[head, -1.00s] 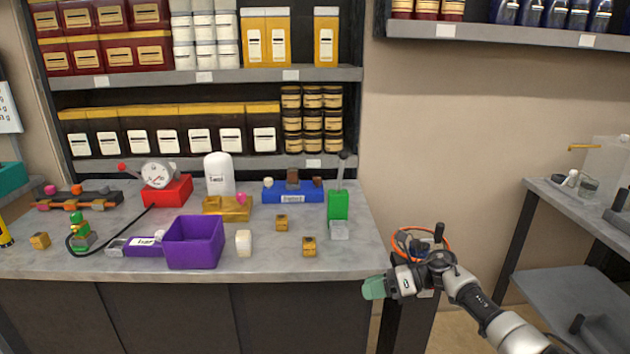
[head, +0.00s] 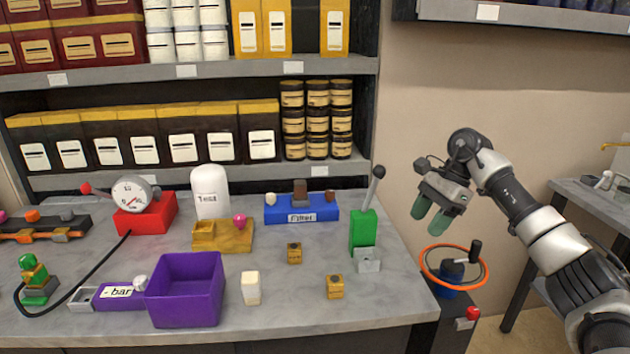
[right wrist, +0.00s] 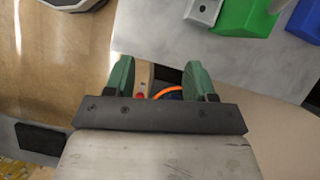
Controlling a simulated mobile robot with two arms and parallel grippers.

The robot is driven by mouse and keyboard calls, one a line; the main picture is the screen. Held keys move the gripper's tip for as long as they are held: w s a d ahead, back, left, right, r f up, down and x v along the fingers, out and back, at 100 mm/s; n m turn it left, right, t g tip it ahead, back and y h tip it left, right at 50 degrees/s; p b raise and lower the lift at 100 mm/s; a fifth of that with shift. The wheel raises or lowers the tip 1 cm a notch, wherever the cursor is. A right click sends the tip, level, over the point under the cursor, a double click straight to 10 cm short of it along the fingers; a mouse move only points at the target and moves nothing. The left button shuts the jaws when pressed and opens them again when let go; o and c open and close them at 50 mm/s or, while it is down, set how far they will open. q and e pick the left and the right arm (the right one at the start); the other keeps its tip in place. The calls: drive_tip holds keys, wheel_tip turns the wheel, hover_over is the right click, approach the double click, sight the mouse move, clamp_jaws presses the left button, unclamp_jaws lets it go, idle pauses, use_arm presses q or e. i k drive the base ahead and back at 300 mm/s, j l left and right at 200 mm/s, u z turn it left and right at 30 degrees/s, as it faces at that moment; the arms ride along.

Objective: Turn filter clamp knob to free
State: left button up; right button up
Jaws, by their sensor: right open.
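The blue filter block (head: 302,213), with a label reading "Filter", sits at the back right of the bench. On it are a whitish knob (head: 271,199) at its left, a brown block (head: 300,190) in the middle and a small brown knob (head: 330,196) at its right. I cannot tell which one is the clamp knob. My right gripper (head: 430,216) is open and empty, in the air beyond the bench's right edge, well to the right of the filter block. Its green fingers also show apart in the right wrist view (right wrist: 159,68). My left gripper is out of view.
A green block with an upright lever (head: 364,232) stands between the filter block and my right gripper. A purple bin (head: 186,291) and small yellow cubes (head: 294,253) sit in front. An orange ring handwheel (head: 484,284) stands below my right gripper.

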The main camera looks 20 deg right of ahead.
sight(329, 195)
drive_tip(key=i+j, duration=0.1)
drive_tip(key=i, duration=1.05)
